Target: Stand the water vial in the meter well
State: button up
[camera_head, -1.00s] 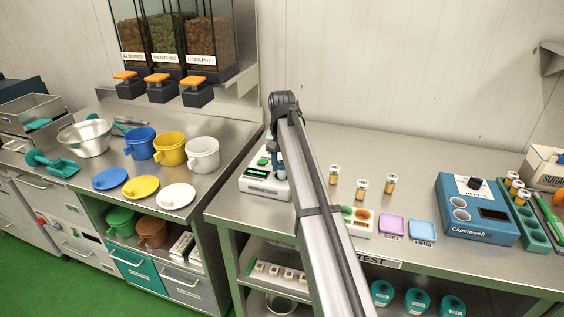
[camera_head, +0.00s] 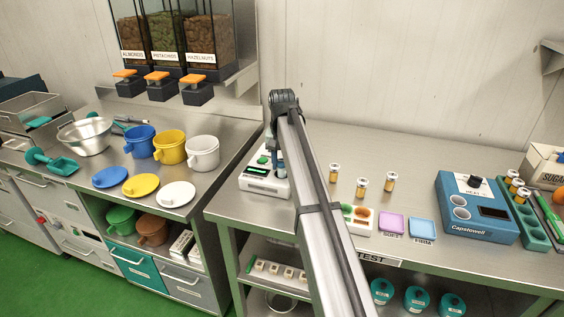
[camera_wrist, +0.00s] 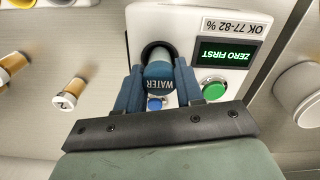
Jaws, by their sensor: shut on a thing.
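The water vial (camera_wrist: 160,84), with a blue cap marked WATER, is held between the two blue fingers of my gripper (camera_wrist: 157,88). The fingers are shut on it. The meter (camera_head: 258,180) is a white box on the steel bench; in the wrist view its display (camera_wrist: 224,56) reads ZERO FIRST. The dark round meter well (camera_wrist: 156,50) shows just beyond the vial, partly covered by it. I cannot tell whether the vial's lower end is inside the well or above it. In the head view my gripper (camera_head: 275,160) is over the meter and the vial is not clear.
Several amber sample vials (camera_head: 362,187) stand on the bench right of my arm. A green button (camera_wrist: 213,88) is close beside the fingers.

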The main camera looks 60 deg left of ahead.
aim_at(282, 161)
jog(key=shift+f, duration=0.6)
jog(key=o, duration=0.7)
jog(key=shift+o, duration=0.2)
jog(key=shift+r, duration=5.5)
